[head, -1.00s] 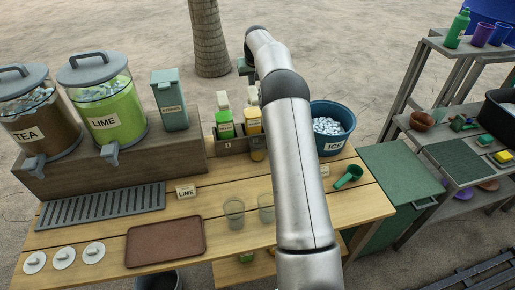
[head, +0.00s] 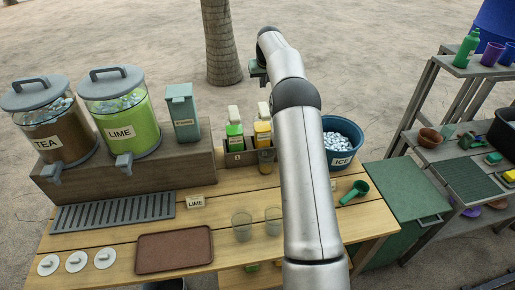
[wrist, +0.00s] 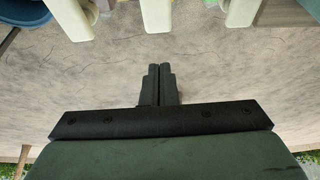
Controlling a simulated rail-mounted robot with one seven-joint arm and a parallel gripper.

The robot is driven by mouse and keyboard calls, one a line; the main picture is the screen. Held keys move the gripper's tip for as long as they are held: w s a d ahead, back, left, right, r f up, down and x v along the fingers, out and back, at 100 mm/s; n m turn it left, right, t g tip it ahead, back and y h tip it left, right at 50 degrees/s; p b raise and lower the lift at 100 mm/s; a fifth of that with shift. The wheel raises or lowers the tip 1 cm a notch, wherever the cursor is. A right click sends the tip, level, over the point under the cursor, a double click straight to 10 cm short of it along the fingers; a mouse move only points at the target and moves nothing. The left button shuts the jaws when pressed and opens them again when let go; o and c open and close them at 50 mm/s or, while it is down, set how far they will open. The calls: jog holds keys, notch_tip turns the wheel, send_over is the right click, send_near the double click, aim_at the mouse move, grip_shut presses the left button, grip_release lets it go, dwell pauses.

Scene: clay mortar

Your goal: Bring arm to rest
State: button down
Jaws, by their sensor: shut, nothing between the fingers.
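My gripper shows in the wrist view (wrist: 159,72). Its two dark fingers are together, with nothing between them, over bare sandy ground. In the head view my arm rises from the bottom centre, passes over the right part of the wooden table (head: 225,212) and bends at its far side. Only a small green part of the hand shows near the arm's far end, above and behind the table; the fingers cannot be made out there.
Tea (head: 45,135) and lime (head: 125,112) dispensers stand at left. Two bottles (head: 235,140), an ice bucket (head: 355,140), a green scoop (head: 355,190) and glasses (head: 242,228) are close to my arm. A shelf (head: 425,105) stands at right. Open sand lies behind.

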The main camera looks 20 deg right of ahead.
jog(key=shift+a, duration=0.1)
jog(key=s+a+r+n+g+b, duration=0.1)
jog(key=s+a+r, duration=0.2)
jog(key=s+a, duration=0.55)
jog(key=s+a+r+g+b, duration=0.1)
jog(key=s+a+r, duration=0.2)
jog(key=s+a, duration=0.55)
jog(key=s+a+f, duration=0.1)
jog(key=s+f, duration=0.2)
jog(key=s, duration=0.8)
jog(key=s+a+f+g+b, duration=0.1)
jog(key=s+a+f, duration=0.1)
jog(key=s, duration=1)
jog(key=s+a+f+n+b, duration=0.1)
jog(key=s+f, duration=0.4)
jog(key=s, duration=0.7)
jog(key=shift+a+g+y, duration=0.3)
jog(key=shift+a+y, duration=0.1)
jog(key=shift+a, duration=0.25)
jog(key=shift+d, duration=0.1)
